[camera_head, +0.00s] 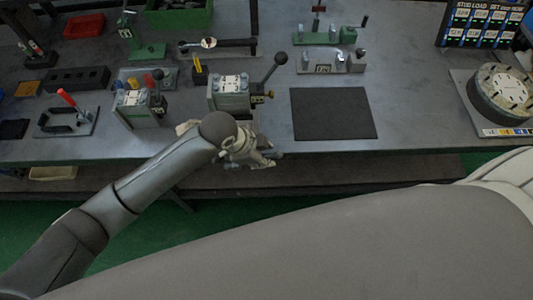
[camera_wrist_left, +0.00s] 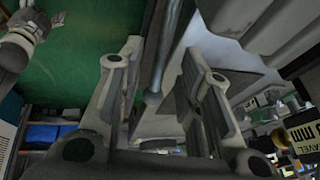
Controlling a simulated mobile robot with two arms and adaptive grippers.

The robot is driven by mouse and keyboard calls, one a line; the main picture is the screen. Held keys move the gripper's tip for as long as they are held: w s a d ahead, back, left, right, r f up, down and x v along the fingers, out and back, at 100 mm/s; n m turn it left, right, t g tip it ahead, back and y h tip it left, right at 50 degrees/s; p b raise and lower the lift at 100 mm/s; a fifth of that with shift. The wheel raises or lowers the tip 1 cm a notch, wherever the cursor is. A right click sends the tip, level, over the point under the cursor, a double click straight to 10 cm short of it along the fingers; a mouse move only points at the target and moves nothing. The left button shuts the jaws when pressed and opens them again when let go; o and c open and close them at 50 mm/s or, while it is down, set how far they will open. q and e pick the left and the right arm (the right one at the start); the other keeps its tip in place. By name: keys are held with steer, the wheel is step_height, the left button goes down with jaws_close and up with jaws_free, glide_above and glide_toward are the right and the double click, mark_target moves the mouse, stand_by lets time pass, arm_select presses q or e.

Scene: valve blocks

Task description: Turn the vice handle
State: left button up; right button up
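The vice handle looks to be the slim grey metal rod (camera_wrist_left: 160,62) with a rounded end in the left wrist view. It runs down between the two fingers of my left gripper (camera_wrist_left: 157,68), which stand apart on either side of it. I see a gap beside the rod and no clear contact. In the head view my left gripper (camera_head: 258,152) is at the bench's front edge, below the grey valve block. The vice body is mostly hidden there by the gripper and arm. A pale jointed part at the upper left of the wrist view may be my right gripper; its fingers are unclear.
A grey valve block (camera_head: 229,92) with a ball-topped lever stands just behind the gripper. Another block (camera_head: 140,104) stands to its left. A dark mat (camera_head: 333,113) lies flat to the right. A round dial device (camera_head: 503,93) stands at the far right.

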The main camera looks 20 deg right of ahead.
mark_target(266, 156)
arm_select(q)
steer(key=shift+x, duration=1.55)
jaws_close()
